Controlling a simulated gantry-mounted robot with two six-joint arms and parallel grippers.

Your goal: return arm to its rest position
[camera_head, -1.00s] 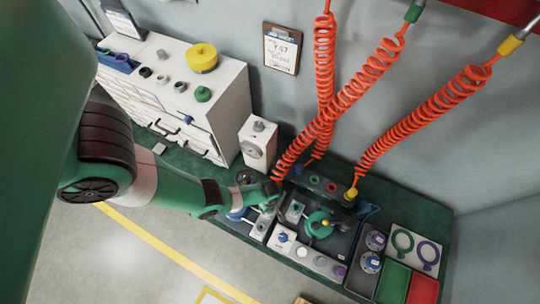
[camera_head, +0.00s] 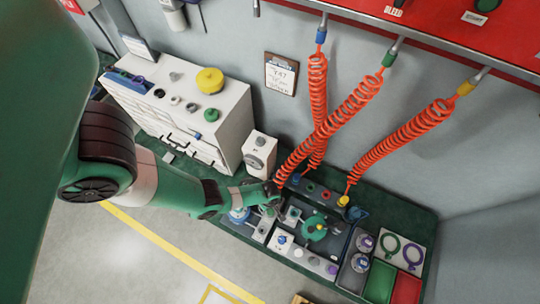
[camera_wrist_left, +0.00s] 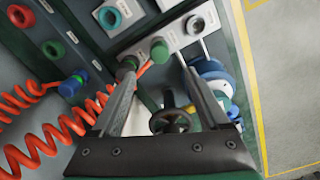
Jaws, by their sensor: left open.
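My left arm (camera_head: 185,188) comes in from the left in the head view, with its wrist low over the rear left of the test bench. My left gripper (camera_wrist_left: 158,72) is open in the left wrist view. Its fingers are spread beside a green knob (camera_wrist_left: 159,50) on a grey block. A dark round handwheel (camera_wrist_left: 170,120) shows between the fingers, nearer the palm; I cannot tell whether anything touches it. In the head view the gripper tips are too small and covered to make out. My right gripper is not in view.
Orange coiled hoses (camera_head: 400,140) hang from the red panel (camera_head: 430,30) to the bench, one close beside my wrist. A white cabinet (camera_head: 235,125) and a white box (camera_head: 259,152) stand behind the arm. Green (camera_head: 380,282) and red (camera_head: 406,288) trays lie at the right. Open floor is in front.

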